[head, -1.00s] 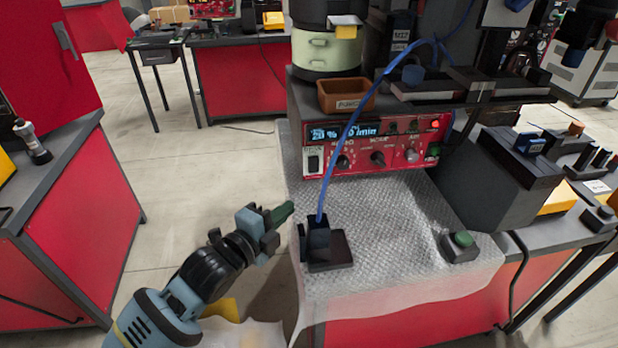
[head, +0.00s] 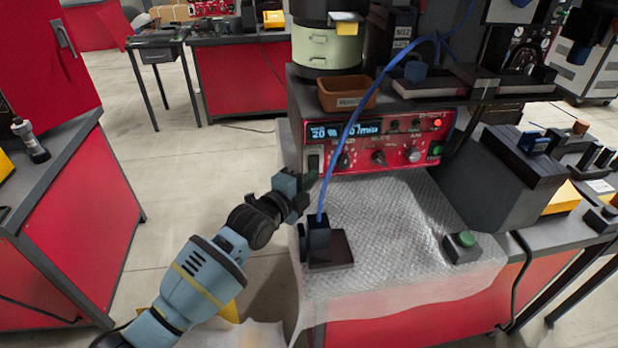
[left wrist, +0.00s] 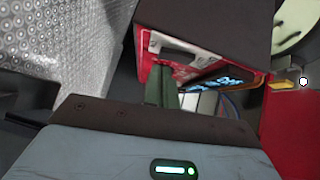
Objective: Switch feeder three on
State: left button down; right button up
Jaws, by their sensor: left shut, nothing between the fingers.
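The feeder controller has a red front panel (head: 375,143) with a lit blue display (head: 343,131), knobs and small lights. Its number is not readable. A black rocker switch (head: 313,160) in a pale frame sits at the panel's lower left; its position cannot be made out. My left gripper (head: 311,181) is shut and empty, its tips just below the switch; contact cannot be judged. In the left wrist view, the green fingers (left wrist: 161,86) point at the red panel (left wrist: 187,72), and the display (left wrist: 218,82) shows beyond them. My right gripper is not in view.
A blue cable (head: 341,150) hangs in front of the panel down to a dark block (head: 319,240) near the gripper. A brown tray (head: 346,95) sits on the controller. A green button box (head: 461,247) stands on the silvery mat (head: 400,225) at right.

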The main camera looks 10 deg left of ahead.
pick_arm(q)
jog(key=shift+w+a+f, duration=0.1)
jog(key=shift+w, duration=0.3)
jog(key=shift+w+a+b, duration=0.1)
jog(key=shift+w+b, duration=0.05)
jog(key=shift+b, duration=0.15)
jog(key=shift+f, duration=0.15)
